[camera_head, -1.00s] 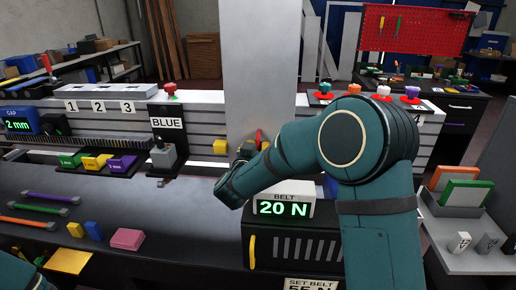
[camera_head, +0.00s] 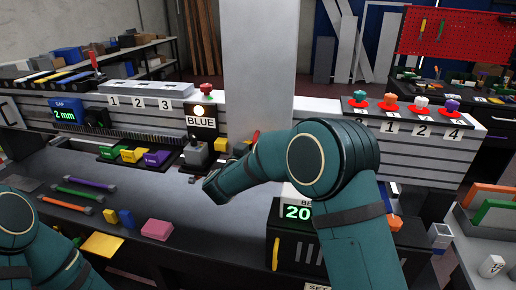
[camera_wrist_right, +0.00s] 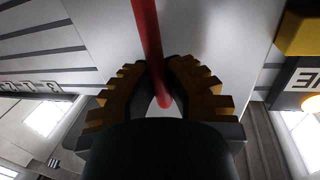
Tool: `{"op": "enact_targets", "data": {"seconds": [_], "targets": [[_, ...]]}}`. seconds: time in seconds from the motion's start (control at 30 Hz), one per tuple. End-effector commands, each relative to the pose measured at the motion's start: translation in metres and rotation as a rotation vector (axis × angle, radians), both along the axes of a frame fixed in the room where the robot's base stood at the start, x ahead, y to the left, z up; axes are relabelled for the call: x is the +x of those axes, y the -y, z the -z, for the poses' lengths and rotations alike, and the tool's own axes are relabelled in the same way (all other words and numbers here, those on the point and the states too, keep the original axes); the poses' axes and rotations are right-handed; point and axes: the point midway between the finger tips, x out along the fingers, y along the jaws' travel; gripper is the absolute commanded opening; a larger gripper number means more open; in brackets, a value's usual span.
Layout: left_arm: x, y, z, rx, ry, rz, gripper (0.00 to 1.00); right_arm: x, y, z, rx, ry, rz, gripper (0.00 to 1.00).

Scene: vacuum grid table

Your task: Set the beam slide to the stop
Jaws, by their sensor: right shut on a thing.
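In the right wrist view, a thin red rod (camera_wrist_right: 147,35) runs down between the ribbed fingers of my right gripper (camera_wrist_right: 164,72), which is shut on it. In the head view, a small red piece (camera_head: 255,136) shows beside the grey column, just past my right forearm. My right gripper is hidden behind that forearm there. I cannot tell which part is the beam slide or where its stop is. A yellow block (camera_head: 221,145) sits left of the red piece. My left arm shows at the lower left, but its gripper is out of view.
A BLUE sign (camera_head: 201,122) with a glowing lamp (camera_head: 199,110) stands above a grey lever box (camera_head: 196,153). A tall grey column (camera_head: 260,70) rises behind. Coloured rods and blocks, including a pink block (camera_head: 157,230), lie on the left bench. A belt display box (camera_head: 297,212) stands below my right arm.

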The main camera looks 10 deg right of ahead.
Motion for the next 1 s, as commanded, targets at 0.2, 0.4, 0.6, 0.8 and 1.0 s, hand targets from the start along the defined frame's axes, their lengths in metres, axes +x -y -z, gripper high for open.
{"op": "enact_targets", "data": {"seconds": [0.2, 0.4, 0.6, 0.8, 1.0], "targets": [[0.0, 0.0, 0.0, 0.0, 0.0, 0.0, 0.34, 0.0, -0.003, 0.0, 0.001, 0.001, -0.007, 0.43], [0.0, 0.0, 0.0, 0.0, 0.0, 0.0, 0.34, 0.0, -0.002, 0.0, 0.001, 0.001, -0.005, 0.43], [0.0, 0.0, 0.0, 0.0, 0.0, 0.0, 0.34, -0.014, -0.014, -0.001, 0.001, 0.0, -0.007, 0.43], [0.0, 0.0, 0.0, 0.0, 0.0, 0.0, 0.34, -0.046, -0.039, 0.0, 0.001, -0.001, -0.01, 0.43], [0.0, 0.0, 0.0, 0.0, 0.0, 0.0, 0.34, -0.075, -0.062, 0.0, 0.001, -0.001, -0.009, 0.43]]}}
